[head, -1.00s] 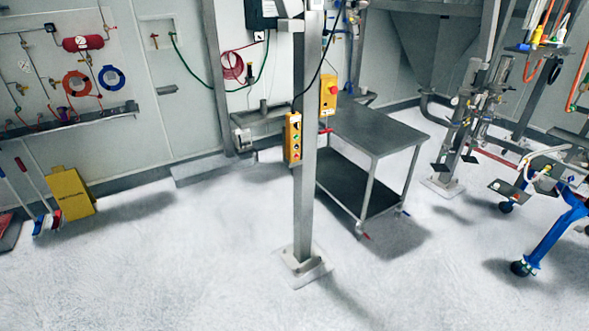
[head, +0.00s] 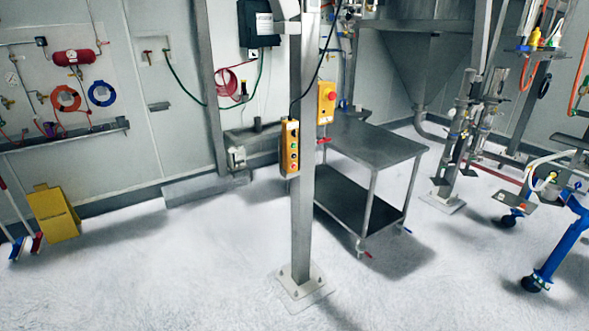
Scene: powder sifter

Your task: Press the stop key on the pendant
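The pendant (head: 290,147) is a narrow yellow box with a column of coloured buttons on its front. It hangs by a black cable against the left side of a grey steel post (head: 303,225) near the middle of the head view. Neither of my grippers shows in the head view.
A yellow box with a red button (head: 326,96) sits right of the post. A steel cart (head: 376,145) stands behind it. A yellow floor sign (head: 53,213) is at the left, a blue-legged frame (head: 558,240) at the right. The floor in front is clear.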

